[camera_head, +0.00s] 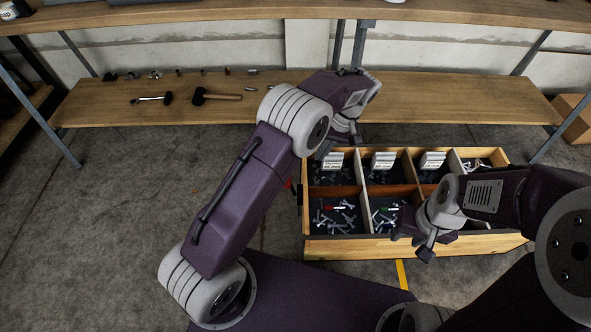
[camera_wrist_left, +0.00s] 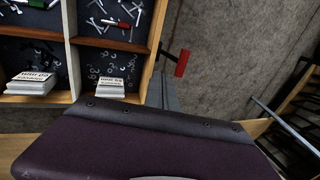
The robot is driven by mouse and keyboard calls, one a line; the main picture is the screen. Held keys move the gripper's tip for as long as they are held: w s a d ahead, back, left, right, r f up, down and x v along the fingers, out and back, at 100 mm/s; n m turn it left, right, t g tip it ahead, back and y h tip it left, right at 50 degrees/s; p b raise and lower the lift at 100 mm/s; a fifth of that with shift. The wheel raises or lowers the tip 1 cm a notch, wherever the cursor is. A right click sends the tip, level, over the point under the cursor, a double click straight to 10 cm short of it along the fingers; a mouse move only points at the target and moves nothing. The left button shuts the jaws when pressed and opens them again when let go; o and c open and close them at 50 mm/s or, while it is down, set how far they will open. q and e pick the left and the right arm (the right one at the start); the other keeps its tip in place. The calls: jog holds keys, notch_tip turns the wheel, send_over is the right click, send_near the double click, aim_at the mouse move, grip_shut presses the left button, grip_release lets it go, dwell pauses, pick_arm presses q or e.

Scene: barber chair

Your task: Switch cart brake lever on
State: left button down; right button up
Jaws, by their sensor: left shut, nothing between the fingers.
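The brake lever shows in the left wrist view as a dark stem with a red handle (camera_wrist_left: 181,63), just outside the wooden box's side wall. In the head view only a bit of red (camera_head: 288,184) shows beside the box's left wall, mostly hidden by my left arm. The wooden cart box (camera_head: 400,248) has several compartments. My left gripper (camera_head: 326,153) is shut and empty near the box's back left corner, apart from the lever. My right gripper (camera_head: 412,247) is over the box's front wall; its fingers are too unclear to judge.
The box holds loose bolts, wrenches and white label cards (camera_head: 383,161). A wooden shelf (camera_head: 100,100) behind carries a mallet (camera_head: 215,96) and small tools. Bare concrete floor (camera_head: 130,190) lies left of the box. A cardboard box (camera_head: 575,118) stands at the far right.

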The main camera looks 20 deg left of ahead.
pick_arm(q)
jog(key=b+x, duration=0.7)
jog(key=x, duration=0.4)
jog(key=shift+b, duration=0.3)
jog(key=a+b, duration=0.1)
jog(key=s+a+b, duration=0.1)
jog(key=a, duration=0.1)
jog(key=shift+a+r, duration=0.1)
jog(key=shift+a, duration=0.25)
jog(key=shift+s+a+r+h+p, duration=0.2)
jog(key=shift+a+h+p, duration=0.3)
jog(key=shift+a+p, duration=0.15)
jog(key=s+a+f+t+h+b, duration=0.1)
jog(key=a+f+h, duration=0.2)
jog(key=a+h, duration=0.1)
jog(key=s+a+f+t+h+b, duration=0.1)
jog(key=s+a+f+h, duration=0.1)
jog(key=a+f+h, duration=0.2)
jog(key=shift+a+t, duration=0.3)
jog(key=shift+a, duration=1.3)
